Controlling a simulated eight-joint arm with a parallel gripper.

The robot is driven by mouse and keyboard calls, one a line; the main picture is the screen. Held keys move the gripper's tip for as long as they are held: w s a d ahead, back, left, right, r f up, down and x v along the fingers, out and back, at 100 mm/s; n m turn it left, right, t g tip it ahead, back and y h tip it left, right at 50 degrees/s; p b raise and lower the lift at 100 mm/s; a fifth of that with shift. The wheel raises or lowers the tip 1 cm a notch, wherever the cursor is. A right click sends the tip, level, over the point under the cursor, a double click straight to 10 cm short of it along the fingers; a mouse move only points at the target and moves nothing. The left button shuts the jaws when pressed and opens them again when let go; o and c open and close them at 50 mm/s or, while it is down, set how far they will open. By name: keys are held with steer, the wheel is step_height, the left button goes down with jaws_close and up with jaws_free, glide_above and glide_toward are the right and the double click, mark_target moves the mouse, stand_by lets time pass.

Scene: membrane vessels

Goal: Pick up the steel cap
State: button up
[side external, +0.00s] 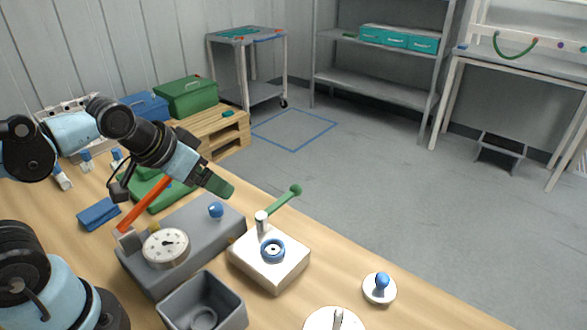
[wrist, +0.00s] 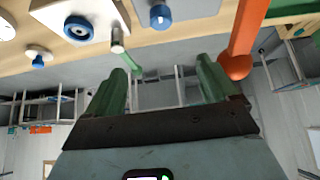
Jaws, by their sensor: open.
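I cannot tell for sure which piece is the steel cap. A steel-coloured cylinder (side external: 262,224) stands upright on the white block (side external: 268,268), beside a blue ring (side external: 272,249); it also shows in the wrist view (wrist: 117,40). A white disc (side external: 322,320) with a steel-coloured upright piece is cut off by the side view's bottom edge. My gripper (side external: 218,185) is open and empty, with green fingers, above and behind the grey block. In the wrist view its fingers (wrist: 162,85) are spread apart with nothing between them.
A green lever (side external: 283,199) reaches up from the white block. The grey block (side external: 190,245) carries a dial gauge (side external: 166,248), a blue knob (side external: 216,210) and an orange bar (side external: 145,204) close to my gripper. A grey bin (side external: 203,300) and a blue-knobbed disc (side external: 380,288) stand nearer the front.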

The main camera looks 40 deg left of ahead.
steer(key=shift+w, duration=0.1)
steer(key=w+d+r+n+g+h, duration=0.1)
steer(key=w+d+r+n+g, duration=0.1)
steer(key=w+d, duration=0.3)
steer(key=w+d+r+n+g, duration=0.1)
steer(key=w+d+r+g, duration=0.15)
steer(key=d, duration=0.55)
steer(key=n+g+y, duration=0.1)
steer(key=n+g, duration=0.2)
steer(key=n, duration=0.1)
glide_above(383, 278)
step_height(383, 278, down, 6)
step_height(383, 278, down, 12)
steer(key=shift+w+r, duration=0.1)
steer(key=shift+r, duration=0.05)
steer(key=shift+c, duration=0.2)
steer(key=c, duration=1.2)
